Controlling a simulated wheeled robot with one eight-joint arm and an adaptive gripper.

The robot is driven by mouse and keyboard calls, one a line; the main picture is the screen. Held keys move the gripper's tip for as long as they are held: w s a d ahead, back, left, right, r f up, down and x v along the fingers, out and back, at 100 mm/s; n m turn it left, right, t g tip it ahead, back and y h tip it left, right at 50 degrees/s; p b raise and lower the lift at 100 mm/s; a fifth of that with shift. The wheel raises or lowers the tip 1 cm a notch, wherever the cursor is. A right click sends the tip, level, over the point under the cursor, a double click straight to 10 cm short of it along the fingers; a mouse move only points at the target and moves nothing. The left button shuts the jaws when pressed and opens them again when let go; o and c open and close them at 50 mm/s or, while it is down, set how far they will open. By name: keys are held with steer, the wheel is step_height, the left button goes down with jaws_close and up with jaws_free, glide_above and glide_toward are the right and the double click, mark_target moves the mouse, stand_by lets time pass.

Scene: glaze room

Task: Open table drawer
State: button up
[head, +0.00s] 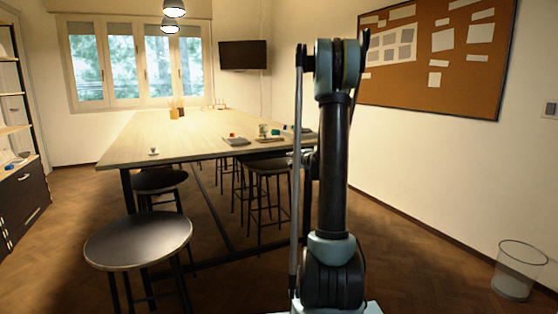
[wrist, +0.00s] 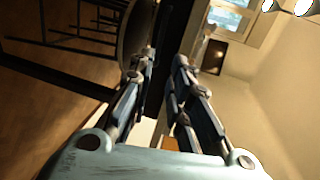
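The long table (head: 185,128) has a pale wood top and dark legs, and stands ahead and left of my arm in the head view. I cannot make out a drawer or handle on it from here. My gripper (wrist: 165,57) shows in the wrist view with its two fingers apart and nothing between them. It is in the air, clear of the furniture. In the head view my arm stands upright right of the table, and the gripper's fingers cannot be made out there.
A round black stool (head: 138,242) stands at the table's near end, with more stools along its sides. A dark cabinet (head: 24,200) with handles stands at the left edge. A wire bin (head: 518,270) is at the lower right. Floor is open between arm and right wall.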

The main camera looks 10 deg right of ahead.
steer(key=x, duration=1.6)
steer(key=shift+w+a, duration=0.1)
